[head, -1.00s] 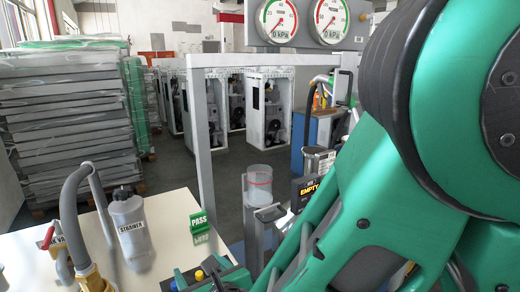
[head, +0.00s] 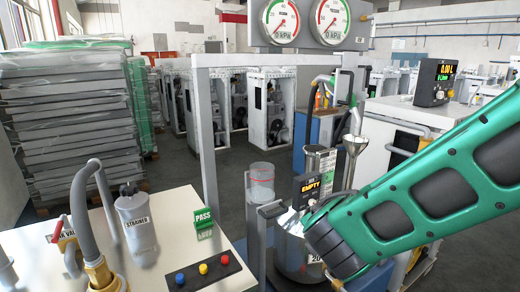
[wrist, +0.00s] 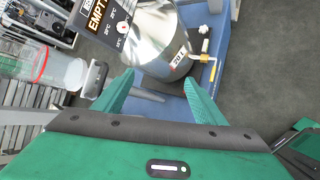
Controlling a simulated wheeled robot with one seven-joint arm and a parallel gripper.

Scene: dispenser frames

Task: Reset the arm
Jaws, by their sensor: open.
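My gripper (wrist: 158,90) shows in the wrist view with its two green fingers spread apart and nothing between them. Beyond the fingertips is a shiny steel vessel (wrist: 160,38) with a 20 L label and a small valve at its side. In the head view my green arm reaches in from the right, its far end in front of the steel vessel (head: 290,262). My fingers cannot be made out clearly there. An EMPTY sign (head: 311,187) stands just above the vessel and also shows in the wrist view (wrist: 97,17).
A clear cylinder (head: 261,182) stands left of the EMPTY sign. The white table (head: 165,262) holds a strainer bottle (head: 135,222), a green PASS block (head: 203,217), a hose with brass fittings and a button panel (head: 201,271).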

